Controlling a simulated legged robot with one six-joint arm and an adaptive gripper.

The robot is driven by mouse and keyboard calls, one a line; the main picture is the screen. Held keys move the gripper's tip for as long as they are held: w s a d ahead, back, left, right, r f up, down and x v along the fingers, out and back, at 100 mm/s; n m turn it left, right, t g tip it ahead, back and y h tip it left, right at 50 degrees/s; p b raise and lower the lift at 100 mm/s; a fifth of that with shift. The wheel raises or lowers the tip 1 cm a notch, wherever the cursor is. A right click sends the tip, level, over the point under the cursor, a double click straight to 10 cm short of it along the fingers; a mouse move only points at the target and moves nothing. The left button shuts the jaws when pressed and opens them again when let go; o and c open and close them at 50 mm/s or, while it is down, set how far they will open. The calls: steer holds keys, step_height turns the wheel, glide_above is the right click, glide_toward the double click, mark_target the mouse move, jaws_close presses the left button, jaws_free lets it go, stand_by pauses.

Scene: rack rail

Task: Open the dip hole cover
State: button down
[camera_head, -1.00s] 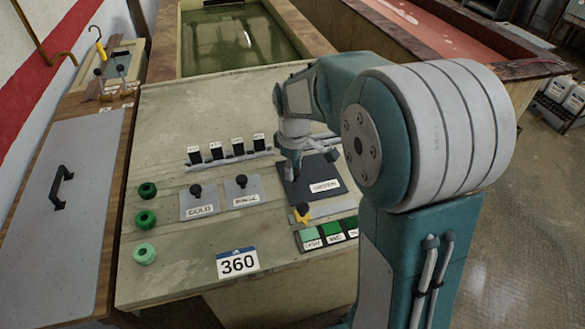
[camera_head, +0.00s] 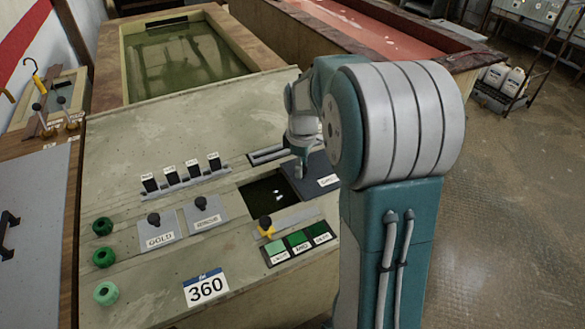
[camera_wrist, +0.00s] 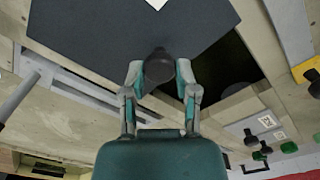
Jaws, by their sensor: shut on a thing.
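The dark dip hole cover (camera_head: 317,163) is a flat plate with a white label, and it lies to the right of a dark square hole (camera_head: 265,195) in the sloping board. Greenish dark liquid with glints shows inside the hole. In the wrist view the cover (camera_wrist: 105,35) fills the upper part, with the uncovered hole (camera_wrist: 225,70) to its right. My gripper (camera_head: 299,172) is at the cover's left side. In the wrist view its fingers (camera_wrist: 160,75) are closed around the cover's black round knob (camera_wrist: 159,63). My arm hides the cover's right part.
Two grey covers with black knobs, one labelled GOLD (camera_head: 159,234) and one beside it (camera_head: 206,214), lie left of the hole. A yellow-handled slider (camera_head: 267,229) and green sample tiles (camera_head: 298,243) sit below it. Black labelled tags (camera_head: 182,172) stand upper left.

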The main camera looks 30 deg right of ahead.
steer(key=shift+s+a+f, duration=0.15)
steer(key=shift+s+f, duration=0.05)
steer(key=shift+c, duration=1.9)
jaws_free()
steer(key=shift+a, duration=0.15)
steer(key=shift+r, duration=0.1)
steer(key=shift+d, duration=0.2)
steer(key=shift+w+r, duration=0.1)
steer(key=shift+r, duration=0.1)
step_height(320, 180, up, 12)
steer(key=shift+f, duration=0.25)
